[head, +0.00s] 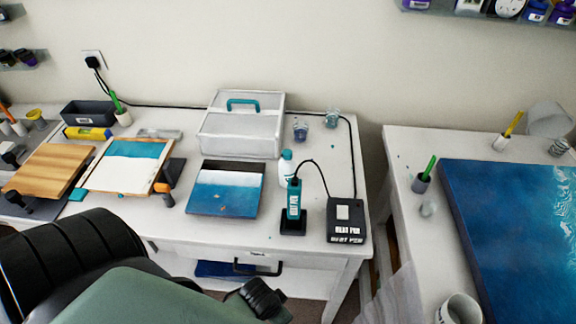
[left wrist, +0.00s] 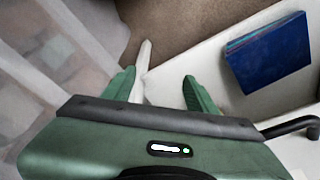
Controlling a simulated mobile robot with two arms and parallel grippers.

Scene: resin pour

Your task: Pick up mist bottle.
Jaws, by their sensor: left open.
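A small white bottle with a teal cap (head: 285,168), which looks like the mist bottle, stands upright on the left table, behind the teal pen in its black stand. Its lower part is partly hidden by the pen. My left arm crosses the lower left of the head view, in front of the table and apart from the bottle. My left gripper (left wrist: 158,88) is open and empty in the left wrist view, with its two green fingers apart over the floor and the table's leg. The bottle does not show in that view. My right gripper is not in view.
The teal pen (head: 294,200) is corded to a black heat pen box (head: 345,219). A white case (head: 241,125) and two small cups stand behind the bottle. A blue-and-white panel (head: 226,190) lies left of it. A drawer handle (left wrist: 290,127) is near my left gripper.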

